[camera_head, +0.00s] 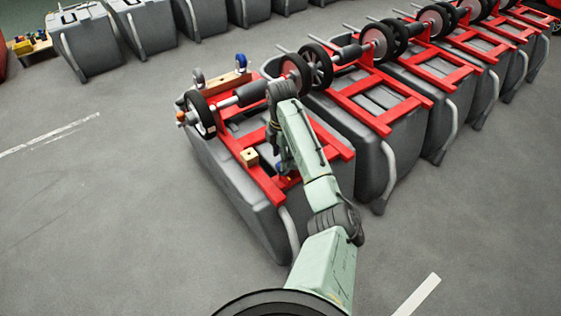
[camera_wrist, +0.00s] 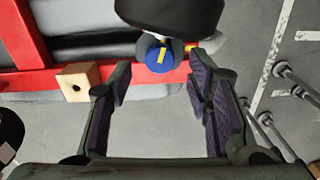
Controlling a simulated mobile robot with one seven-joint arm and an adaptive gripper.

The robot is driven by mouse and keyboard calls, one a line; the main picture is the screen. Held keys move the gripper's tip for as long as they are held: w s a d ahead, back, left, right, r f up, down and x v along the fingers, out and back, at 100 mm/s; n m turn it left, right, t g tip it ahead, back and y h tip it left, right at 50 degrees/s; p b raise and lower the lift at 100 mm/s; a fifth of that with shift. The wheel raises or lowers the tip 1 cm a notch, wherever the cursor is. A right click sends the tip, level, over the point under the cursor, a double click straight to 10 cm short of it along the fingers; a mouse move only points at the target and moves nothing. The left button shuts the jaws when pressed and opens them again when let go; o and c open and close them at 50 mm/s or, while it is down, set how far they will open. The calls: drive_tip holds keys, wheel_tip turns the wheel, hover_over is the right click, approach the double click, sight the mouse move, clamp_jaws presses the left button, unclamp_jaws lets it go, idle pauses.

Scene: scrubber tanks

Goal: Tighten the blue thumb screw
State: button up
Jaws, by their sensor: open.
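The blue thumb screw (camera_wrist: 158,60) shows in the wrist view as a round blue knob with a yellow mark on its face. It sits at the red frame, just below a dark rounded part. My gripper (camera_wrist: 160,82) is open, with its two dark fingers to the left and right of the screw and a gap on each side. I cannot tell how far the fingertips are from it in depth. In the head view a small bit of blue (camera_head: 281,167) shows beside my gripper, over the red frame of the nearest grey tank (camera_head: 235,185); the arm hides much there.
A wooden block (camera_wrist: 77,82) with a hole sits on the red frame (camera_wrist: 35,82), left of my fingers; it also shows in the head view (camera_head: 249,157). Other wheeled tanks (camera_head: 375,165) stand close on the right. The floor at left (camera_head: 90,210) is clear.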

drive_tip(key=shift+f, duration=1.35)
drive_tip(key=shift+c, duration=0.3)
clamp_jaws()
